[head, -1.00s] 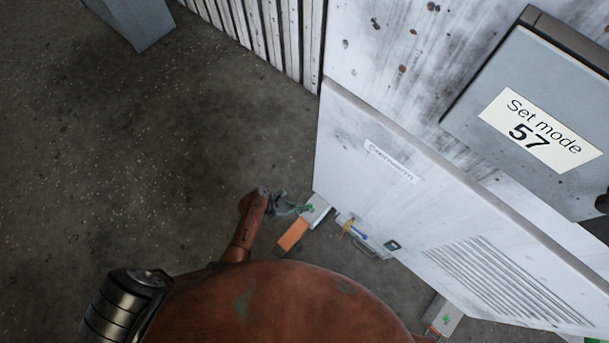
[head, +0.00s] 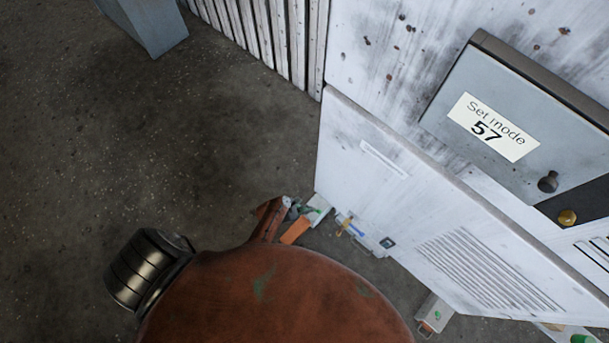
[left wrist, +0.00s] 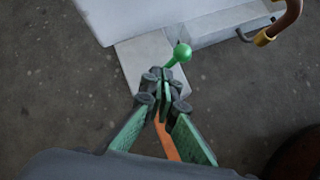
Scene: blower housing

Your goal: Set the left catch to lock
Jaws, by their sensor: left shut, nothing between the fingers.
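The left catch has a green ball-ended lever (left wrist: 181,53) on a pale grey block (left wrist: 136,68); the block also shows in the head view (head: 318,205), at the white housing's lower left corner. My left gripper (left wrist: 164,84) is shut and empty, its fingertips close to the lever's lower end. I cannot tell whether they touch it. In the head view the left gripper (head: 293,211) is small and partly hidden by my reddish arm. An orange strip (left wrist: 165,142) shows below the fingers, and beside the block in the head view (head: 295,231). My right gripper is not in view.
The white housing panel (head: 350,170) rises beside the catch. A latch with a curved handle (left wrist: 288,22) is to the right. Another grey block with a green mark (head: 435,314) sits farther right. A "Set mode 57" panel (head: 490,125) is above.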

